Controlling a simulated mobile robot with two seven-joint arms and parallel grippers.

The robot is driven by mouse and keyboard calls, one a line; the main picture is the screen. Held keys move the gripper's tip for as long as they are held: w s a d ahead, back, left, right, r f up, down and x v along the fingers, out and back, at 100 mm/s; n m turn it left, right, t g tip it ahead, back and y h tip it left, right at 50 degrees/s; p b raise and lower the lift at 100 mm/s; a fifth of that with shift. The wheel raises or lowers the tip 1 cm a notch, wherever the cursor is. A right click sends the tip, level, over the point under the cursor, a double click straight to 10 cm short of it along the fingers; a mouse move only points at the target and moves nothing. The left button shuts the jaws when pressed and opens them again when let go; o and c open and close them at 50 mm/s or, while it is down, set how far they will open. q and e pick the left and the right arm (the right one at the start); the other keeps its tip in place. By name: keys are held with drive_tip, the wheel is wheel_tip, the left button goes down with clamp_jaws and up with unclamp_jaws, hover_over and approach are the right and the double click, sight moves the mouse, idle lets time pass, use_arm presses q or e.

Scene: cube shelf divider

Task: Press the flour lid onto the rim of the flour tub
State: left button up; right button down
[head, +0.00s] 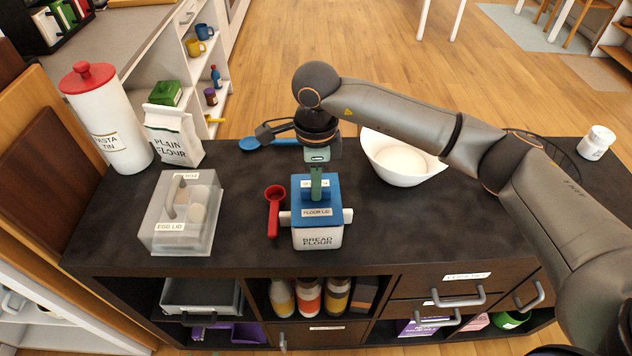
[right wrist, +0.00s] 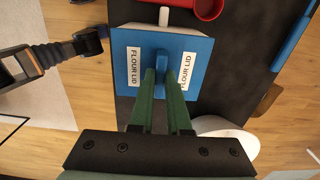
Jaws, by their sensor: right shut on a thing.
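The flour tub (head: 318,240) is a white box labelled BREAD FLOUR, with white tabs at its sides, on the dark counter. The blue flour lid (head: 331,192) covers its top, roughly lined up with it. I cannot tell if the lid is fully seated or a small gap remains. My right gripper (head: 316,172) is above the lid, its green fingers shut on the lid's upright blue handle (right wrist: 164,48). The lid's labels show in the right wrist view (right wrist: 202,55). What seems to be my left gripper (right wrist: 90,41) is beside the counter; its jaws are unclear.
A red scoop (head: 273,212) lies close to the tub's left. The clear egg box (head: 180,240), flour bag (head: 176,135) and pasta tin (head: 108,125) stand further left. A white bowl (head: 400,165) is behind right. The counter right of the tub is clear.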

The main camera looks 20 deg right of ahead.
drive_tip(key=shift+f, duration=0.3)
drive_tip(key=c, duration=0.8)
unclamp_jaws()
drive_tip(key=shift+r, duration=0.1)
drive_tip(key=shift+r+p, duration=1.4)
drive_tip(key=shift+r, duration=1.1)
